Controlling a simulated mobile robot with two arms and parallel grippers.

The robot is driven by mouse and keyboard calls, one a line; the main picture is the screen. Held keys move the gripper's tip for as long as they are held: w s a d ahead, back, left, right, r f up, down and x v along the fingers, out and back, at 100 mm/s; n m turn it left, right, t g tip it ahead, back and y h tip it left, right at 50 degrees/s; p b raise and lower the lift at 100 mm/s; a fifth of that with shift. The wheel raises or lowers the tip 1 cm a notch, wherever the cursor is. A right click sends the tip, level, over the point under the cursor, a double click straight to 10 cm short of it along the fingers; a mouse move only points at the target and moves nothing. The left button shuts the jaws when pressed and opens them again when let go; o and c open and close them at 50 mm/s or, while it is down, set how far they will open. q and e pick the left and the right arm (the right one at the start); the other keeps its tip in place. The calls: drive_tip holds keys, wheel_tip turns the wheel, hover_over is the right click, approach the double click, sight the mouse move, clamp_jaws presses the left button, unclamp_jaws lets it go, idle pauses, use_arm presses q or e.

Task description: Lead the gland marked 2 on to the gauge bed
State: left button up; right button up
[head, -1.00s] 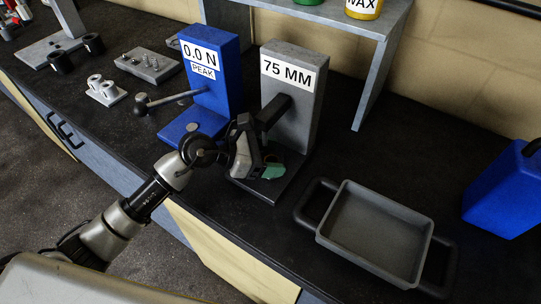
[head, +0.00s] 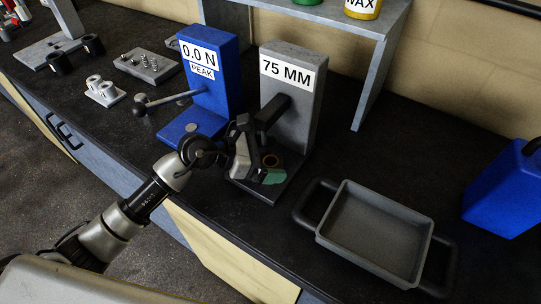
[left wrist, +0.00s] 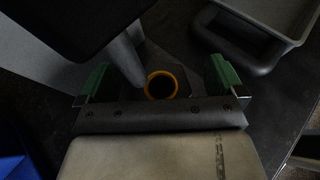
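The grey gauge (head: 293,80) reads 75 MM and stands on a dark bed plate (head: 268,193). A ring with an orange rim and dark centre (head: 270,160), seemingly the gland, is at the bed below the gauge's arm. No number on it can be read. My left gripper (head: 265,169) is at the bed. In the left wrist view its green-padded fingers (left wrist: 163,80) are spread wide, with the ring (left wrist: 161,72) between them and gaps on both sides. Whether the ring rests fully on the bed is hard to tell. My right gripper is not in view.
A blue force stand (head: 215,70) with a lever is left of the gauge. A grey handled tray (head: 432,240) lies to the right, with a blue container (head: 500,195) beyond it. A grey shelf (head: 372,85) stands behind. Bare bench lies between the shelf and tray.

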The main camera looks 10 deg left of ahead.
use_arm(q)
drive_tip(key=shift+f, duration=0.1)
drive_tip(key=shift+a, duration=0.2)
drive_tip(key=b+v, duration=0.3)
drive_tip(key=v, duration=0.6)
drive_tip(key=shift+s+a, duration=0.2)
drive_tip(key=shift+a, duration=0.1)
drive_tip(key=shift+s+a+r, duration=0.1)
drive_tip(key=shift+a+r, duration=0.15)
drive_tip(key=shift+r, duration=0.15)
drive_tip(key=b+v, duration=0.4)
drive_tip(key=v, duration=0.3)
drive_tip(key=shift+a, duration=0.1)
idle(0.6)
